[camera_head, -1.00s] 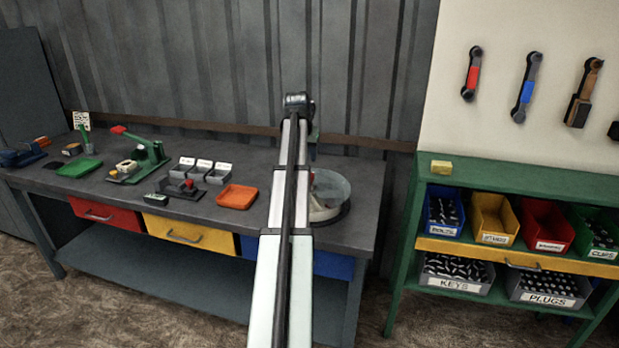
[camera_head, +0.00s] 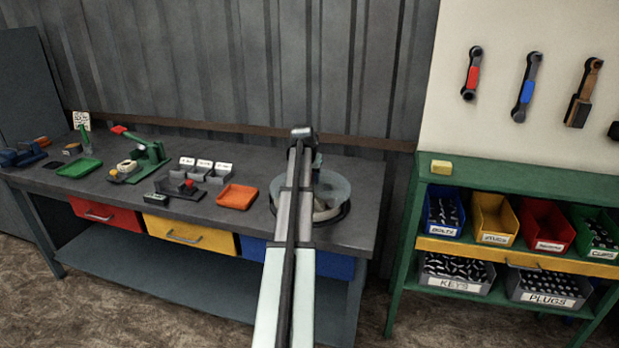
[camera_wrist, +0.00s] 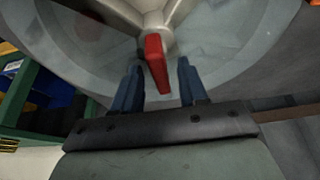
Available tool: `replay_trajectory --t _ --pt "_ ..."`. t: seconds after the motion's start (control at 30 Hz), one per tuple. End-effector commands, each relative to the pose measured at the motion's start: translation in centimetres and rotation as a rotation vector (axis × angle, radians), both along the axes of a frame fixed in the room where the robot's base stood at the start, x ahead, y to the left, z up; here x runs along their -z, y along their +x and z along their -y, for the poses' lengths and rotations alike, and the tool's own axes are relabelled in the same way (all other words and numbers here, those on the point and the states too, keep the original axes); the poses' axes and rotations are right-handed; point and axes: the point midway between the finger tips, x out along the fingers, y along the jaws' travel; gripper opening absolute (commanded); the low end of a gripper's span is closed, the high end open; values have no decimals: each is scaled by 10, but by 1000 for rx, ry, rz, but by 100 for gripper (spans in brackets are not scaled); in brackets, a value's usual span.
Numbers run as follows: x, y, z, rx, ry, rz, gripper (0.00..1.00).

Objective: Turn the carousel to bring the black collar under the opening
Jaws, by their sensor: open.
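The carousel (camera_head: 336,192) is a round unit with a clear cover at the right end of the grey bench, partly hidden behind my arm. In the wrist view, its clear cover (camera_wrist: 85,45) and pale spoke-like dividers (camera_wrist: 185,8) fill the upper part. A red handle (camera_wrist: 154,62) stands out from the hub. My gripper (camera_wrist: 160,64) is open, with one blue finger on each side of the red handle and visible gaps to it. I cannot make out the black collar or the opening in either view.
An orange tray (camera_head: 237,197) lies left of the carousel. Small grey bins (camera_head: 217,174), a green lever press (camera_head: 148,158) and a green tray (camera_head: 80,167) stand further left. A green shelf (camera_head: 520,180) with coloured bins stands to the right, beyond a gap.

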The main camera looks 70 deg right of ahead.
Motion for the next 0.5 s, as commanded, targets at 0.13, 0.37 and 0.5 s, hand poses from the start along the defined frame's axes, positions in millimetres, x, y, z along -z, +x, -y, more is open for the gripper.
replay_trajectory --t 0.13,0.37,0.5 --pt "0 0 0 0 0 0 43" --pt "0 0 0 0 0 0 27" --pt "0 0 0 0 0 0 14"
